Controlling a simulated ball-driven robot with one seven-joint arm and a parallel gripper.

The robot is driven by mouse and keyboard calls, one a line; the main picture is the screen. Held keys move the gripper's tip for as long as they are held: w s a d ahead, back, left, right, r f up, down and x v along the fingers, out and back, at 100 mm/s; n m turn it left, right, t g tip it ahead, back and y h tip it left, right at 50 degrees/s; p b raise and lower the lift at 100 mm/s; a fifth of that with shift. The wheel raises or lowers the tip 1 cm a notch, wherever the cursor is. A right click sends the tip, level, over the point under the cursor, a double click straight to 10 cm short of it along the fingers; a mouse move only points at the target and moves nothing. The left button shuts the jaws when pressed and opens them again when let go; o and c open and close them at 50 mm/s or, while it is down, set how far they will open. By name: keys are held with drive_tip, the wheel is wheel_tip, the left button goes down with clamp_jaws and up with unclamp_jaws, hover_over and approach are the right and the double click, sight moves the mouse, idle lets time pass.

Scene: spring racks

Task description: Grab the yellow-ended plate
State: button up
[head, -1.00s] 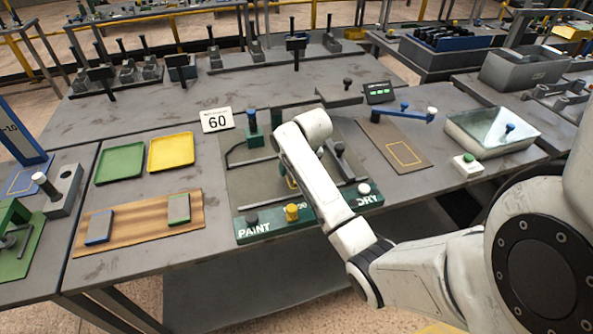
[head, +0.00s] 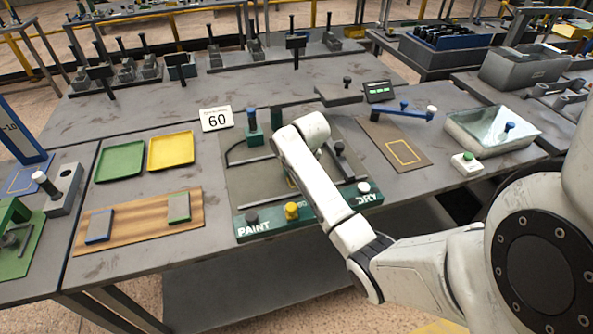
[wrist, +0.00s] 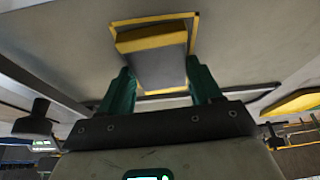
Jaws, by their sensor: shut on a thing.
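The yellow-ended plate (wrist: 152,65) is a grey block with a yellow end, seen in the wrist view. It sits between the two green fingers of my gripper (wrist: 158,72), which is shut on it. A yellow outline (wrist: 184,16) on the grey surface shows around and behind the plate. I cannot tell how far the plate is from that surface. In the head view my arm hides the plate and most of the gripper, above the station with the PAINT and DRY labels (head: 310,212).
A wooden board (head: 142,222) with two plates, one blue-edged and one green-edged, lies to the left. Green (head: 120,161) and yellow (head: 171,151) trays lie behind it. A mat with a yellow outline (head: 404,153) lies to the right, empty.

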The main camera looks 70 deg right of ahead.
drive_tip(key=c, duration=0.6)
drive_tip(key=shift+r, duration=0.1)
clamp_jaws()
